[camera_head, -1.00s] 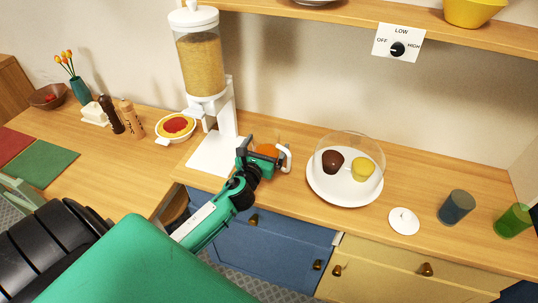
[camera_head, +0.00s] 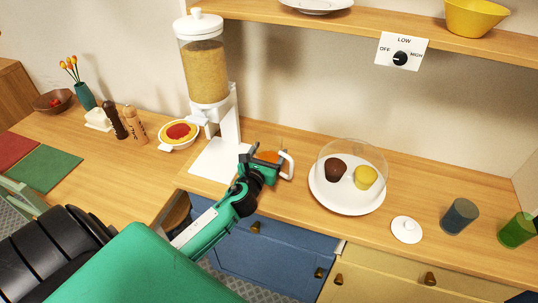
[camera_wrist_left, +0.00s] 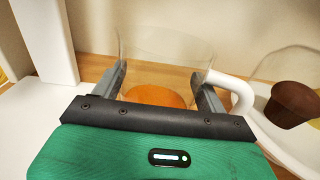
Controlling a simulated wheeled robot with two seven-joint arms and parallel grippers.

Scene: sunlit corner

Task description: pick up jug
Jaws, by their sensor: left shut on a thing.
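The jug is clear, with orange contents (camera_head: 269,157) and a white handle (camera_head: 288,166) on its right side. My right gripper is out of view.
A white dispenser (camera_head: 206,75) stands behind left of the jug. A domed plate (camera_head: 347,203) with two muffins is close on the right. Farther right are a white lid (camera_head: 406,229), a blue glass (camera_head: 459,215) and a green glass (camera_head: 517,230). A shelf (camera_head: 400,35) hangs above.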

